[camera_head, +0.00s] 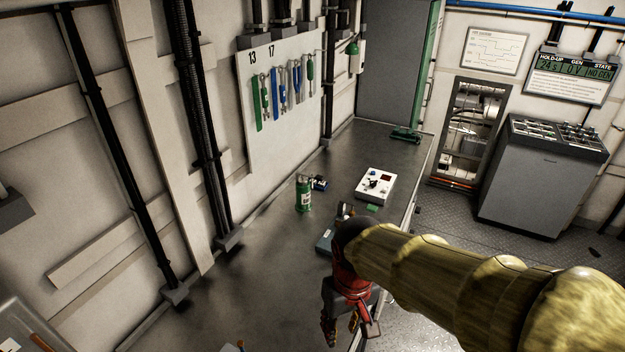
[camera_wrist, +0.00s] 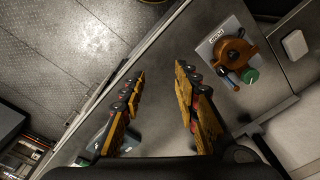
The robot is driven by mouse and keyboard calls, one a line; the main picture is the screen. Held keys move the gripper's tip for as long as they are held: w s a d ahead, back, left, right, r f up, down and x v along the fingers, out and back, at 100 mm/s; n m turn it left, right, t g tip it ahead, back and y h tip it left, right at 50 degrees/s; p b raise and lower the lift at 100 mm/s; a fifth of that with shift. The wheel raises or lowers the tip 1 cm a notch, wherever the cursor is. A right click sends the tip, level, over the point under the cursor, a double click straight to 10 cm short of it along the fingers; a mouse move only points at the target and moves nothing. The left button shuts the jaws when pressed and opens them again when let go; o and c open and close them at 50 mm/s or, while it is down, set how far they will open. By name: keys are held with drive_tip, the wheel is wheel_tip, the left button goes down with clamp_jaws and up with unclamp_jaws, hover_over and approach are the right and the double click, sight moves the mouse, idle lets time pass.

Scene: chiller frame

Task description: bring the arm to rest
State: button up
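My gripper (camera_head: 341,329) hangs fingers-down near the front edge of the dark workbench (camera_head: 255,275) in the head view. My yellow-sleeved arm reaches in from the lower right and hides part of that edge. In the wrist view the two yellow fingers of my gripper (camera_wrist: 160,72) stand apart with nothing between them. A grey plate with an orange-brown handle and green knob (camera_wrist: 233,58) lies on the surface to the right of the fingers, apart from them.
Hand tools hang on a wall board (camera_head: 287,70). A grey console (camera_head: 540,180) stands right. The near bench is mostly clear.

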drive_tip(key=s+d+r+m+t+b, duration=0.1)
drive_tip(key=s+d+m+t+b, duration=0.2)
drive_tip(key=d, duration=1)
drive_tip(key=s+t+b, duration=0.2)
drive_tip(key=s+b, duration=0.2)
drive_tip(key=shift+r+m+b, duration=0.25)
drive_tip(key=shift+m+b, duration=0.15)
drive_tip(key=shift+s+a, duration=0.1)
drive_tip(key=shift+s, duration=0.05)
